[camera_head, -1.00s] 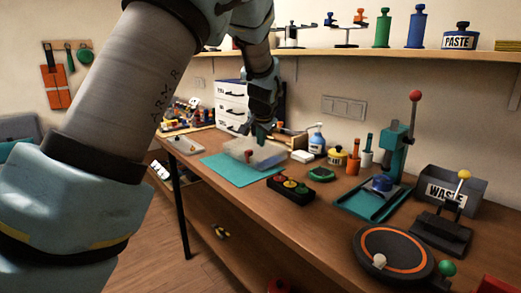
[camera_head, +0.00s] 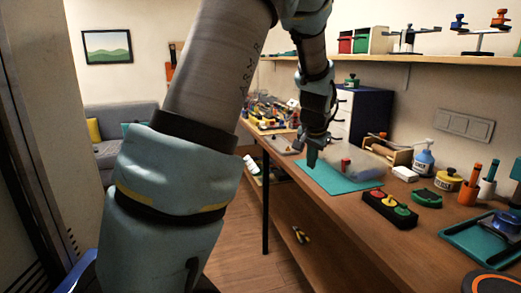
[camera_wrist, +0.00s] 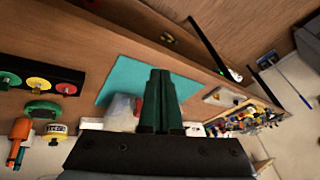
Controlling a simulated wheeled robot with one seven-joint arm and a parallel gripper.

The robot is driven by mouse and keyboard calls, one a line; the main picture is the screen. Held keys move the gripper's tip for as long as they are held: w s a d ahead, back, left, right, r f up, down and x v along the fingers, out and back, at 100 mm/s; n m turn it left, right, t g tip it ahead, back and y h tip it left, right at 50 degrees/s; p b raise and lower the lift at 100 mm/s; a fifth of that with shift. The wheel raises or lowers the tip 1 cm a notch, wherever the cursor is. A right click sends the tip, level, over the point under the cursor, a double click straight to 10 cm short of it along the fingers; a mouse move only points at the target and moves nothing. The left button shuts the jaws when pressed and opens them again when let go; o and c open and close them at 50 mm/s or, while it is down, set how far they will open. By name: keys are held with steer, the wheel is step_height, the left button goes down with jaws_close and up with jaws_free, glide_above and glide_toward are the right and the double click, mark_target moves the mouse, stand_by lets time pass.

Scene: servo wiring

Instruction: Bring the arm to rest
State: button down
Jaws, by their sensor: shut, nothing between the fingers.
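My gripper (camera_head: 312,158) hangs above the left part of the teal mat (camera_head: 335,184) on the workbench. Its dark green fingers are together with nothing between them, and in the wrist view the closed fingers (camera_wrist: 160,98) point over the mat (camera_wrist: 128,76). A clear plastic box (camera_head: 366,166) with a red item in it stands at the mat's back edge, right of the fingers. In the wrist view the box is partly hidden by my gripper.
A black panel with red, yellow and green buttons (camera_head: 390,209) lies right of the mat. A drawer unit (camera_head: 362,118) stands behind. Cluttered small parts (camera_head: 272,113) fill the far bench end. A shelf (camera_head: 420,62) runs above. Free floor (camera_head: 265,268) lies left of the bench.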

steer(key=s+a+f+n+g, duration=0.1)
steer(key=s+a+n, duration=0.3)
steer(key=s+a, duration=0.5)
steer(key=s+a+f+n+g+y, duration=0.1)
steer(key=s+a+f+n+g, duration=0.1)
steer(key=s+a, duration=0.8)
steer(key=a+f+n, duration=0.1)
steer(key=a+f, duration=0.1)
steer(key=a, duration=0.2)
steer(key=shift+n+g, duration=0.3)
steer(key=shift+n, duration=0.1)
steer(key=shift+a, duration=0.1)
